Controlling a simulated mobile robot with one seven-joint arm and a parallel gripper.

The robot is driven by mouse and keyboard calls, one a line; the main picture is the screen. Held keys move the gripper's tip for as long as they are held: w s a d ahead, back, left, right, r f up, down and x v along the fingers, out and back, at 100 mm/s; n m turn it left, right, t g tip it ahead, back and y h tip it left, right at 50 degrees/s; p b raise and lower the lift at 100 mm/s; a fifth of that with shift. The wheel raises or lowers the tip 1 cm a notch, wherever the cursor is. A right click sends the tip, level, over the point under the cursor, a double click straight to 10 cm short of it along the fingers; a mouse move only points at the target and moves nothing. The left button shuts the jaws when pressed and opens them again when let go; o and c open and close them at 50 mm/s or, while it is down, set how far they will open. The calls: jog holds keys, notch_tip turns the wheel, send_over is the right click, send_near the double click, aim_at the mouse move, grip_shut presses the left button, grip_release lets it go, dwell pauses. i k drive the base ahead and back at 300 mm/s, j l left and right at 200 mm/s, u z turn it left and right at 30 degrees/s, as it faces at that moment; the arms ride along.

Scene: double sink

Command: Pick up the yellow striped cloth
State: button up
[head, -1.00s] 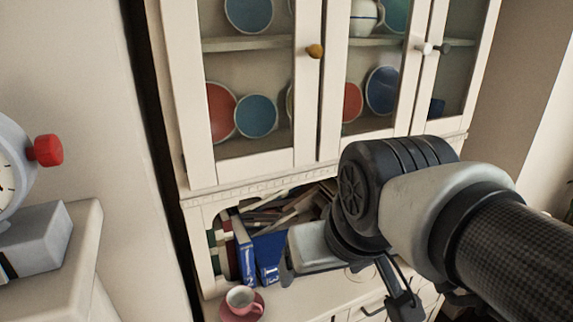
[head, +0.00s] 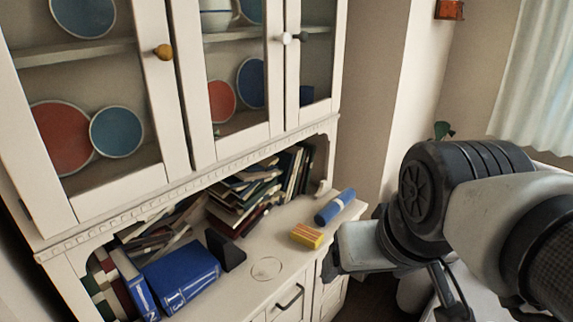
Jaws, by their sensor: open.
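The yellow striped cloth (head: 307,235) is a small folded block with orange and pale stripes. It lies on the cabinet's counter (head: 290,262), near its right end. My gripper (head: 449,296) shows only in part at the lower right, with a dark finger at the bottom edge of the view. It is open, and to the right of the cloth and apart from it. The other finger and the fingertips are out of view.
A blue rolled item (head: 335,206) lies just behind the cloth. Blue books (head: 180,278), a dark wedge (head: 226,251) and a book pile (head: 245,190) stand left of it. The glass-door cupboard (head: 200,150) overhangs the counter. Floor shows right of the cabinet.

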aim_at(308, 238)
jog(key=i+l+z, duration=0.25)
jog(key=z, duration=0.25)
jog(key=i+z, duration=0.45)
